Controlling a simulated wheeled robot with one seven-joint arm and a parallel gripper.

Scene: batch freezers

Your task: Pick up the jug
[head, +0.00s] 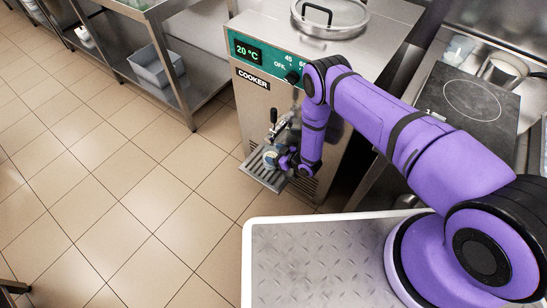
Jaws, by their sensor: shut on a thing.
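The jug (269,154) is a small pale, bluish vessel at the front of the cooker (252,78), below its tap (279,125). It is over the slatted drip tray (257,179); I cannot tell whether it touches the tray. My gripper (279,158) reaches down in front of the cooker and is shut on the jug from the right. The fingers are small and dark here, and they hide part of the jug.
The cooker shows 20 °C and has a round lid (330,14) on top. A steel shelf unit (155,50) stands at the left. A counter with a black hob (470,100) is at the right. The tiled floor (110,190) is clear.

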